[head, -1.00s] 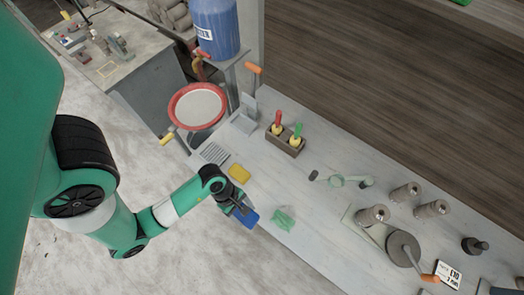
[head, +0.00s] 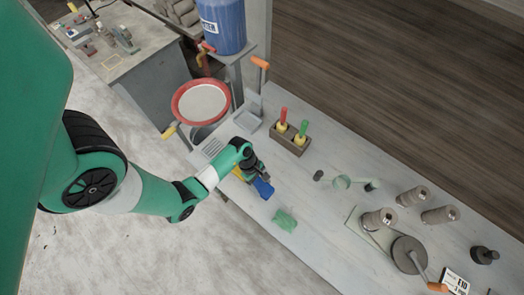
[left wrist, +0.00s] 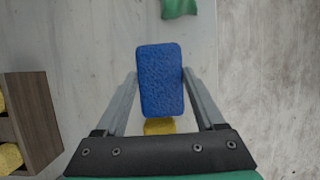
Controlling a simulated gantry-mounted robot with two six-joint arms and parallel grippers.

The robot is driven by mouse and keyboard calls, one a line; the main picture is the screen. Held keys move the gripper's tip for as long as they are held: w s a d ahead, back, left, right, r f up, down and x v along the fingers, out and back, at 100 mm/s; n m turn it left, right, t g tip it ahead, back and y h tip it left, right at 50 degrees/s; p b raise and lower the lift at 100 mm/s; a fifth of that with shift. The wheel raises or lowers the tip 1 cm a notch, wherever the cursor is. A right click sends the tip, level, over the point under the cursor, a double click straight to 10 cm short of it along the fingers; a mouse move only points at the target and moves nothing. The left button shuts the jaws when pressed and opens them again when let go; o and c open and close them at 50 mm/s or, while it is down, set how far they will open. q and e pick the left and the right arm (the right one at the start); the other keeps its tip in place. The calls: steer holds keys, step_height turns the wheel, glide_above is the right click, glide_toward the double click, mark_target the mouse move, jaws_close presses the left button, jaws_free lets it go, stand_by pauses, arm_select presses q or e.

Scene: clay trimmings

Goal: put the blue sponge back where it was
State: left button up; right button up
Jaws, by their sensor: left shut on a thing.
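The blue sponge (head: 264,189) is held between the fingers of my left gripper (head: 257,178), over the pale workbench (head: 330,235). In the left wrist view the blue sponge (left wrist: 160,85) sits between both fingers. A yellow sponge (head: 238,173) lies just left of the gripper, partly hidden by my arm; its edge shows beyond the blue sponge in the left wrist view (left wrist: 158,127). A crumpled green cloth (head: 284,221) lies below and right of the blue sponge. My right gripper is not in view.
A slatted grey dish (head: 212,148) lies behind the arm. A brown block with red and green handled tools (head: 290,138) stands up and right of the gripper. A wheel (head: 408,254) and grey spools (head: 412,196) stand farther right. The bench is clear around the cloth.

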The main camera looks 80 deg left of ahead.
mark_target(260, 184)
arm_select(q)
steer(key=f, duration=0.1)
steer(key=f+b, duration=0.1)
steer(key=f, duration=0.1)
steer(key=shift+w+a, duration=0.15)
steer(key=shift+a, duration=0.05)
steer(key=shift+f, duration=0.3)
steer(key=shift+f+b, duration=0.2)
steer(key=shift+b, duration=0.15)
steer(key=o, duration=1.4)
steer(key=shift+o, duration=0.2)
steer(key=shift+r, duration=0.15)
steer(key=shift+r+p, duration=0.25)
steer(key=shift+p, duration=0.05)
steer(key=p+v, duration=0.3)
steer(key=v, duration=0.8)
steer(key=shift+r, duration=0.3)
